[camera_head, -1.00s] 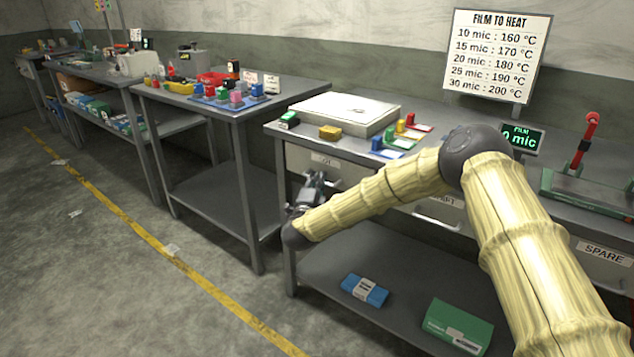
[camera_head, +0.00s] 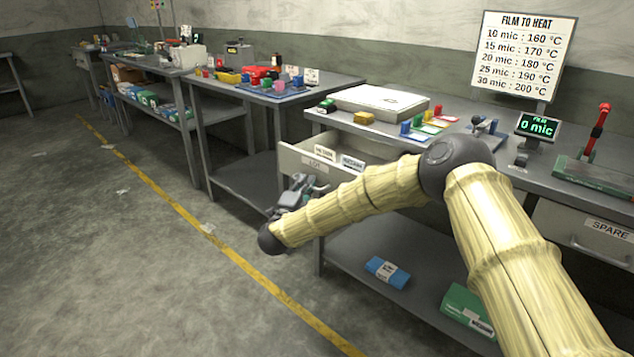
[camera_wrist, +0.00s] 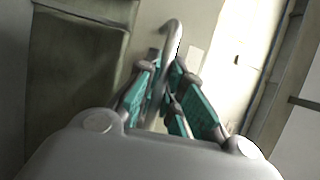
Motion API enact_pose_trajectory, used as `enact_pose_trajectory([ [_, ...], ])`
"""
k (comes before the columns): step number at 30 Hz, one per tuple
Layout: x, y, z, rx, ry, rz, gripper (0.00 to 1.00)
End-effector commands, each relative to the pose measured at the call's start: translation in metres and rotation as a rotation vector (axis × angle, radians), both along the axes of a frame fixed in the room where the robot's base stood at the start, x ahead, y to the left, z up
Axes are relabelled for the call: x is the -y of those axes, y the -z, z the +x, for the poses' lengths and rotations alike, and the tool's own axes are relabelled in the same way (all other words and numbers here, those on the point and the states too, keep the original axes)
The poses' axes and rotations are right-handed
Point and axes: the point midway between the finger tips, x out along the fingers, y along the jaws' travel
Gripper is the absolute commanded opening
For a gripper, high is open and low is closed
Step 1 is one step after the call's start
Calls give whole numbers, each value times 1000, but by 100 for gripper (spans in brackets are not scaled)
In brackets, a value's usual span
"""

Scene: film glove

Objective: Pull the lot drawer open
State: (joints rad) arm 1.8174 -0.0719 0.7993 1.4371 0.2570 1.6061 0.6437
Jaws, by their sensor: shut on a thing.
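The lot drawer (camera_head: 306,168) is the left drawer of the near bench. It stands pulled out, with white label cards visible inside. Its front bears a LOT label and is partly behind my arm. My gripper (camera_head: 302,186) is at the drawer front, below the label. In the wrist view my gripper (camera_wrist: 172,92) has its teal-padded fingers closed around the curved metal drawer handle (camera_wrist: 172,38). The pale drawer front (camera_wrist: 205,22) fills the area behind the handle.
The bench top holds a white flat box (camera_head: 380,101), a yellow block (camera_head: 364,117), small coloured blocks, a film display (camera_head: 537,127) and a red-handled device (camera_head: 598,135). A SPARE drawer (camera_head: 585,230) is shut at right. Blue (camera_head: 387,272) and green boxes (camera_head: 468,308) lie on the lower shelf.

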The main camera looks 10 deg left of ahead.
Motion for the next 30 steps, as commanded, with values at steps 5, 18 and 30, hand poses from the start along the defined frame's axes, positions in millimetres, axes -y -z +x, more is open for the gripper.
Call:
enact_pose_trajectory([
  [5,-11,2,-9,-2,2,0,0],
  [18,-18,3,-13,-2,-1,-1,0],
  [30,-18,1,-13,-1,-2,0,32],
])
